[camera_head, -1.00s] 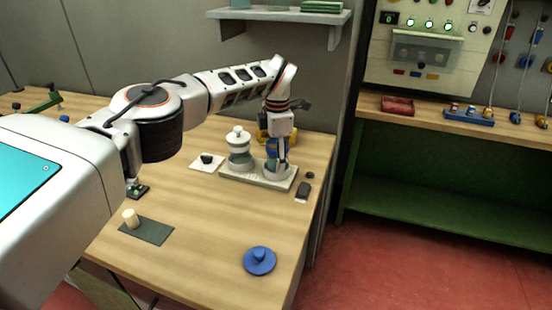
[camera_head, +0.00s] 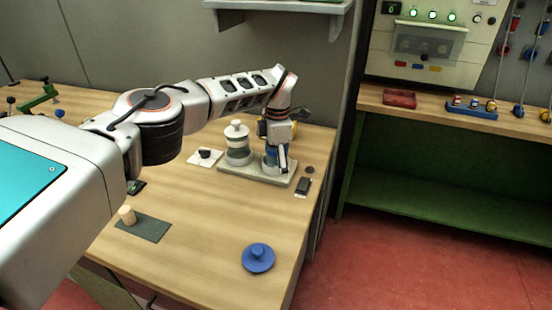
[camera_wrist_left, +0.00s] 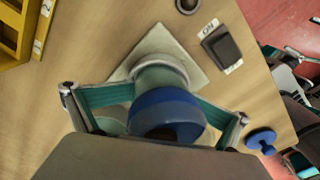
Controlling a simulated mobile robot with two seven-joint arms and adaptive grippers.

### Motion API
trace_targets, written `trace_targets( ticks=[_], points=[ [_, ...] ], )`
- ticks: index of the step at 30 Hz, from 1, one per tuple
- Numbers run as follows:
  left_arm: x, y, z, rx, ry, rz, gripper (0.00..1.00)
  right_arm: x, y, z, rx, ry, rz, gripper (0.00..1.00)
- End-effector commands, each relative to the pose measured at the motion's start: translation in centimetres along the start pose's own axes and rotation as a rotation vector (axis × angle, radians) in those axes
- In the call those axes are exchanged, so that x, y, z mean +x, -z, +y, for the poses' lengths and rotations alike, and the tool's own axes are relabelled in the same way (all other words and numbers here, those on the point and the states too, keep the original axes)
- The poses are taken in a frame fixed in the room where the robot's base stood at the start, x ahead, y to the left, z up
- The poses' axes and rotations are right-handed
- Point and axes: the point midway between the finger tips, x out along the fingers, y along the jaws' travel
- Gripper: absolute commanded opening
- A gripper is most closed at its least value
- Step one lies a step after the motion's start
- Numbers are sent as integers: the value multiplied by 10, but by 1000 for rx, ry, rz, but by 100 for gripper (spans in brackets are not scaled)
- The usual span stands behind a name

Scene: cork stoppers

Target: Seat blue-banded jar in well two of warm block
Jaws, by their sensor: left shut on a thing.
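The blue-banded jar (camera_head: 269,157) is at the right end of the pale warm block (camera_head: 228,171), over or in the well there. In the left wrist view the jar (camera_wrist_left: 168,108) is between the fingers, with a pale round collar just beyond its blue band. My left gripper (camera_head: 278,160) points down and is shut on the jar; its fingers also show in the left wrist view (camera_wrist_left: 160,115). How deep the jar sits is hidden. A white-lidded jar (camera_head: 237,143) stands upright at the block's left end. My right gripper is not in view.
A black switch (camera_head: 304,185) and a small dark ring (camera_head: 309,169) lie right of the block. A white card (camera_head: 198,161) is left of it. A blue lid (camera_head: 258,258) and a cork (camera_head: 127,214) on a dark mat (camera_head: 150,231) lie nearer. The middle tabletop is clear.

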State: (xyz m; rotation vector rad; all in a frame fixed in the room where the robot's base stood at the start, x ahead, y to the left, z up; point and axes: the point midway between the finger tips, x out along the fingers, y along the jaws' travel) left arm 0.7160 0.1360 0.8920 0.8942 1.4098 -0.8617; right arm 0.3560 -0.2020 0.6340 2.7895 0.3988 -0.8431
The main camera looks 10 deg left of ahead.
Motion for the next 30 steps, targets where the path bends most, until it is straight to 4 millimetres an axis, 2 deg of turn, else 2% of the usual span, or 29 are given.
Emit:
trace_targets(
  ticks=[1,5,8,15,21,25,30],
  points=[
    [12,7,-3,-5,14,18,73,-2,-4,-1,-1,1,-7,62],
    [3,7,-2,-9,14,16,73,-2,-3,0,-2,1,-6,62],
    [-12,7,-2,-10,12,14,73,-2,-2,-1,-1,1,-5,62],
    [-68,3,-2,-8,3,4,73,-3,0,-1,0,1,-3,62],
    [-104,1,-3,-5,1,0,73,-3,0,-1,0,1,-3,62],
    [-117,1,-3,-3,0,-1,73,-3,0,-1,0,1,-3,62],
    [-124,0,-3,-3,0,-3,73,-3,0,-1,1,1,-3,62]
  ],
)
